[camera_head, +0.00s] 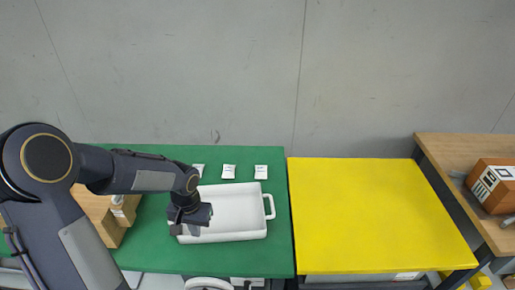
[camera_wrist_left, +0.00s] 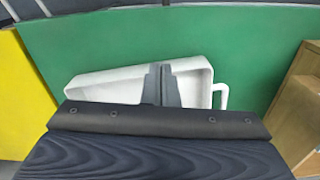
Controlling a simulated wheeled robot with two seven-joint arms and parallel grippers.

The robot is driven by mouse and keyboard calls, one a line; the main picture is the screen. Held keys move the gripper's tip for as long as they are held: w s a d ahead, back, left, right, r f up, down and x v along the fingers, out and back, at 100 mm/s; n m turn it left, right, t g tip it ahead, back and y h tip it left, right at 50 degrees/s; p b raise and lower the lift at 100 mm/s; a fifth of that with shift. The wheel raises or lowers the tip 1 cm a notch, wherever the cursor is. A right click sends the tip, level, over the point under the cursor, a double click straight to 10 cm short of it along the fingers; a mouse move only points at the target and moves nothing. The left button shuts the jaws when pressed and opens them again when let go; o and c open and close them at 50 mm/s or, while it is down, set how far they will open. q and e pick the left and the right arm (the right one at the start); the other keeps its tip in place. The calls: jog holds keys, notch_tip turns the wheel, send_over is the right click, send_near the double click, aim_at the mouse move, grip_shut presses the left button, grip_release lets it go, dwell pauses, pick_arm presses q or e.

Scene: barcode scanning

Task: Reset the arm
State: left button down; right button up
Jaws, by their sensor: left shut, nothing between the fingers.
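My left arm comes in from the left in the head view. Its gripper (camera_head: 186,230) is over the left part of a white tray (camera_head: 250,236) on the green table (camera_head: 150,258). In the left wrist view, its two dark fingers (camera_wrist_left: 161,86) are shut together and hold nothing. The white tray (camera_wrist_left: 100,82) is beyond them and partly hidden by the fingers and my gripper body. I cannot tell whether the fingertips touch the tray. My right gripper is not in view.
Several small white packets (camera_head: 229,171) lie behind the tray. Cardboard boxes (camera_head: 104,215) stand at the left, partly behind my arm. A bare yellow table (camera_head: 380,215) is on the right. A brown box (camera_head: 492,186) sits on a wooden table (camera_head: 450,150) at the far right.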

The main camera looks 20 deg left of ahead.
pick_arm(q)
jog(key=shift+r, duration=0.1)
jog(key=s+d+r+t+h, duration=0.2)
jog(key=s+d+r, duration=0.2)
jog(key=s+r, duration=0.3)
jog(key=s+d+r+t+h, duration=0.1)
jog(key=s+d+r+t, duration=0.2)
jog(key=s+r, duration=0.4)
jog(key=shift+s+d+r+n+t+h, duration=0.35)
jog(key=shift+s+d, duration=0.55)
jog(key=shift+s, duration=0.35)
